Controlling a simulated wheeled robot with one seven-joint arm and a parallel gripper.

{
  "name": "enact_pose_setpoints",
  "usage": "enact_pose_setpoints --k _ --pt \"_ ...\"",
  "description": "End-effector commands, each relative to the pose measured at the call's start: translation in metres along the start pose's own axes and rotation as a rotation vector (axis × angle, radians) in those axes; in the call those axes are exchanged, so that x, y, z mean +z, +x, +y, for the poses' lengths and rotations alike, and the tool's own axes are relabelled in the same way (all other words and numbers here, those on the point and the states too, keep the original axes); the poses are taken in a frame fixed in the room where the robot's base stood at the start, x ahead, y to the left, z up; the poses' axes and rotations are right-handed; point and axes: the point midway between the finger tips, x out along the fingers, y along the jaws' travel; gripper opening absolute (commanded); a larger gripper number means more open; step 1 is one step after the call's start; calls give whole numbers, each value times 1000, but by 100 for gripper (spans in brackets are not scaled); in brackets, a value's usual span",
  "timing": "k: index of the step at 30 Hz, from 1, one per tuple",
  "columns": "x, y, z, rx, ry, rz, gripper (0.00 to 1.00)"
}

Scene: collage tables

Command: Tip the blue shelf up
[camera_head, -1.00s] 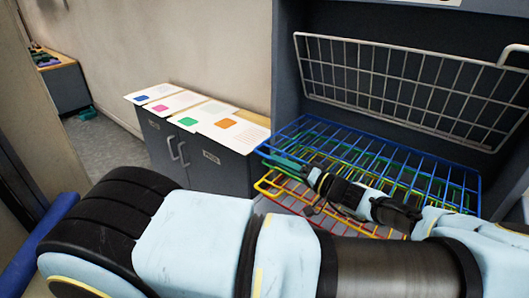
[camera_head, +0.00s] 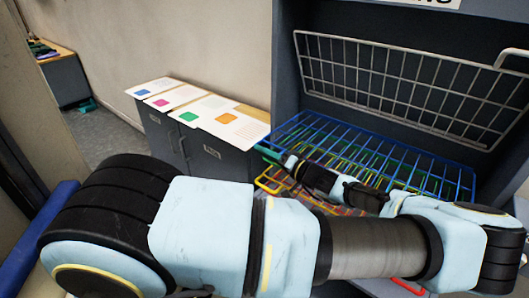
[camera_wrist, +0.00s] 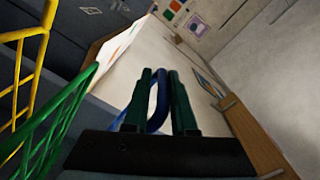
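The blue shelf (camera_head: 440,177) is a wire rack lying roughly level in the dark cabinet, above a yellow rack. Its front is partly hidden by my arm. In the wrist view, a rounded blue bar of it (camera_wrist: 157,117) stands between the green fingers of my gripper (camera_wrist: 159,80), which are close together on either side of it. In the head view my gripper (camera_head: 269,153) is at the shelf's left front, its fingers small and pointing left. It looks shut on the blue bar; the contact itself is partly hidden.
A white wire rack (camera_head: 380,78) stands tipped up against the cabinet's back. Yellow (camera_wrist: 32,75) and green racks (camera_wrist: 62,118) are at the left in the wrist view. A grey cupboard (camera_head: 210,157) with colour-marked cards (camera_head: 236,127) stands left of the cabinet.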

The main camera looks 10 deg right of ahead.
Motion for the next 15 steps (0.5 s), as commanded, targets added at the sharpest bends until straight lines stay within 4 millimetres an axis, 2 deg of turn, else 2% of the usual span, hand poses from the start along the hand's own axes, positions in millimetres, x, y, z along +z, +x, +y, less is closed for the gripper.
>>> enact_pose_setpoints --k 1,6,15 --pt "0 0 0 0 0 0 17" --pt "0 0 0 -1 0 0 0" --pt "0 0 0 0 -1 -1 0"
